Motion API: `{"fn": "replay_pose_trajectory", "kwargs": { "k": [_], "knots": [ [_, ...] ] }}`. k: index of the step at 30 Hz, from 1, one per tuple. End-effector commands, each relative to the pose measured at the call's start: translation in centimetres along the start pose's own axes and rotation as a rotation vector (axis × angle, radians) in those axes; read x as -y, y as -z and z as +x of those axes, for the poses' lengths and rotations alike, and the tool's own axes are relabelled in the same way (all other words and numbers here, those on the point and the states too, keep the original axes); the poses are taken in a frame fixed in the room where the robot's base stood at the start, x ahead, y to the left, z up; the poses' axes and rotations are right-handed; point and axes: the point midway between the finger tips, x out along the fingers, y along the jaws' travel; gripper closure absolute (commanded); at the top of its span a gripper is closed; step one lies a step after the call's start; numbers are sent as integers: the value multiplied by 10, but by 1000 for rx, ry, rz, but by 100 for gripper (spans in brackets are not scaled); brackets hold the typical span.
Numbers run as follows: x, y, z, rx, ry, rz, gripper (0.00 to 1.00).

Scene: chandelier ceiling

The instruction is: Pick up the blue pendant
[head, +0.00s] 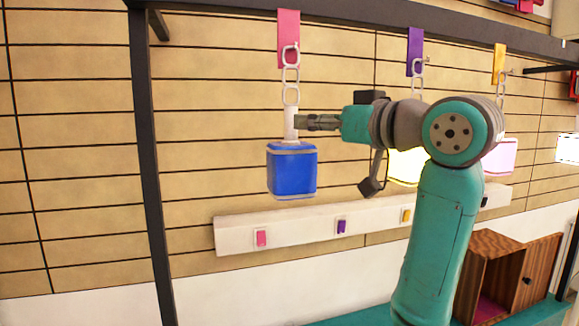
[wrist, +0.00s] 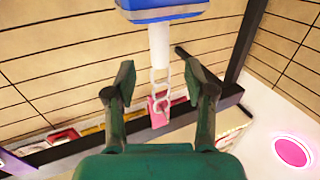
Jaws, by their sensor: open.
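The blue pendant (head: 291,170) hangs from a white chain on a pink tab (head: 288,38). Its white stem (head: 291,125) rises above the blue block. In the wrist view the blue block (wrist: 165,10) is at the top edge, partly cut off, and the white stem (wrist: 159,45) runs down from it to the chain. My gripper (head: 302,122) is at stem height, close to its right side in the head view. In the wrist view my gripper (wrist: 155,75) is open, with the stem and chain lined up between its fingers. I cannot tell whether it touches the stem.
A dark overhead beam (head: 210,5) and a dark post (head: 145,150) frame the left. A yellow pendant (head: 407,168) and a pink pendant (head: 502,157) hang to the right, partly behind my arm. A white rail (head: 285,232) with coloured switches runs along the wall. A wooden cabinet (head: 490,280) stands below right.

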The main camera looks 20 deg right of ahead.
Motion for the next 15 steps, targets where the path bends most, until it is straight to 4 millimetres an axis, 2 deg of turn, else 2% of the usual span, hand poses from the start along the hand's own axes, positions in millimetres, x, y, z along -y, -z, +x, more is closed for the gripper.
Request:
{"fn": "replay_pose_trajectory", "kwargs": {
  "k": [3,11,15],
  "knots": [
    [0,0,15,0,1,2,46],
    [1,1,33,0,1,1,46],
    [1,4,54,1,2,1,46]
  ]
}}
